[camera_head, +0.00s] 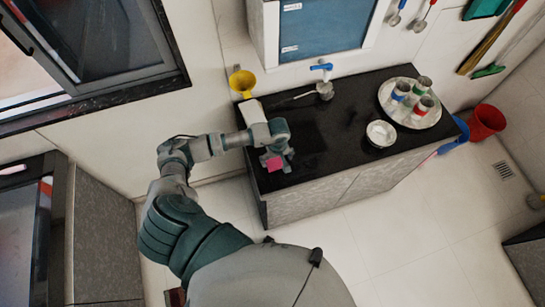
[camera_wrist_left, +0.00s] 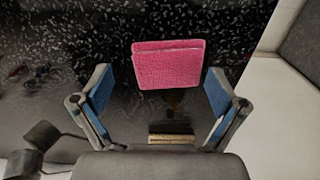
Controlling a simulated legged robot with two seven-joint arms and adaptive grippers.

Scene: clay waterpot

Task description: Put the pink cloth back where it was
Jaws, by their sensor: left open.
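The pink cloth (camera_head: 274,164) is near the front left edge of the black counter, just by my left gripper (camera_head: 280,157). In the left wrist view the cloth (camera_wrist_left: 169,63) is a folded, flat-looking pink rectangle against the speckled dark counter top. My left gripper (camera_wrist_left: 160,82) is open, with the cloth between and slightly beyond its two blue-padded fingers. Dark gaps show on both sides, so neither finger appears to touch it. Whether the cloth rests flat on the counter is hard to tell. My right gripper is not in view.
On the black counter (camera_head: 335,125) stand a round tray (camera_head: 432,119) with several cups, a white bowl (camera_head: 381,134) and a tap (camera_head: 325,85). A yellow funnel-like object (camera_head: 242,82) is at the back left. A red bucket (camera_head: 487,122) stands on the floor at right.

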